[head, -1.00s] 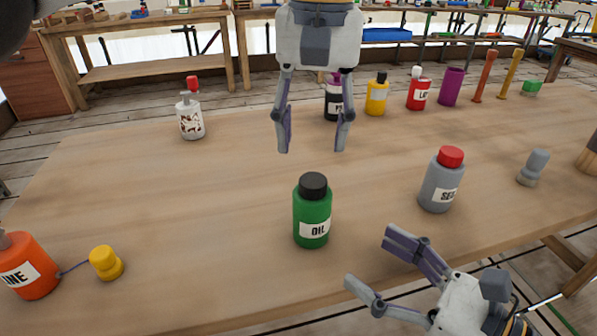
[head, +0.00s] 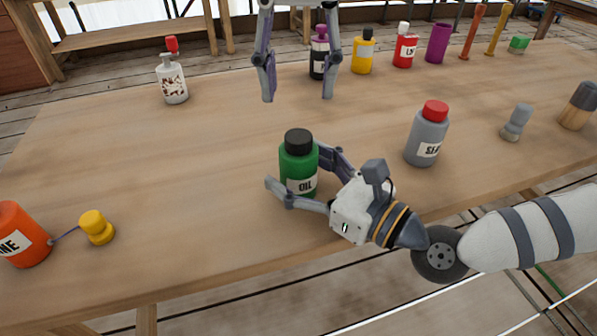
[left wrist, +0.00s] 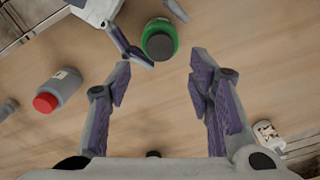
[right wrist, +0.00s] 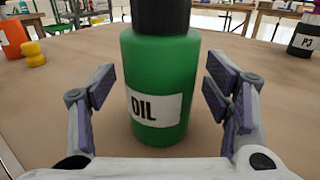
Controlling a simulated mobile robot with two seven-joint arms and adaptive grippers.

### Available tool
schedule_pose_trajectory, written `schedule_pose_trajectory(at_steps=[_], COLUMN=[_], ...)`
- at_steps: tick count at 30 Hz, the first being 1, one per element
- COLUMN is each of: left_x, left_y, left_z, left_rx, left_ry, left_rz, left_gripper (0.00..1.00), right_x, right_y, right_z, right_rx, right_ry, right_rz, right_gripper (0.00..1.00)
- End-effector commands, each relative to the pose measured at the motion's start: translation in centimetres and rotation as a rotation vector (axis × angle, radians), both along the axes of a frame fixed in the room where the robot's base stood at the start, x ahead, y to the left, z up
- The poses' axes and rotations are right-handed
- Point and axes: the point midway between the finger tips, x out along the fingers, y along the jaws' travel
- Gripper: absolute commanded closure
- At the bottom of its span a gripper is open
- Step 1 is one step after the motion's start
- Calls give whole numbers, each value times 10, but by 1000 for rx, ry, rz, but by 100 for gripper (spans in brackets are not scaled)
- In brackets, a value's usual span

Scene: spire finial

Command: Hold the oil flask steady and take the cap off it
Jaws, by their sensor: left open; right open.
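The green oil flask (head: 298,165) stands upright on the table with its black cap (head: 298,142) on. It also shows between the fingers in the right wrist view (right wrist: 160,90) and at the top of the left wrist view (left wrist: 160,39). My right gripper (head: 300,178) is open around the flask's lower body, one finger on each side, with gaps visible in the right wrist view. My left gripper (head: 298,97) is open and empty, pointing down above the table behind the flask. Its fingers are apart from the cap.
A grey bottle with a red cap (head: 427,135) stands right of the flask. A white spray bottle (head: 172,80) and several bottles stand farther back.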

Motion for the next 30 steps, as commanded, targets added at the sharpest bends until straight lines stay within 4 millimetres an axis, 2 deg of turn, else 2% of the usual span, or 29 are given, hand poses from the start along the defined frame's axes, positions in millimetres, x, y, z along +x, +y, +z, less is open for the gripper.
schedule_pose_trajectory(at_steps=[2,11,17,24,30], left_x=[0,0,0,0,0], left_y=[0,0,1,1,0], left_z=[0,0,-7,-53,-77], left_rx=[0,0,1,2,0], left_ry=[0,0,0,3,0], left_rz=[0,0,0,-1,0], left_gripper=[52,52,52,52,52], right_x=[0,0,0,0,0], right_y=[0,0,0,0,0], right_z=[0,0,0,0,0], right_rx=[0,0,0,0,0], right_ry=[0,0,0,0,0], right_rz=[0,0,0,0,0], right_gripper=[31,99,100,100,100])
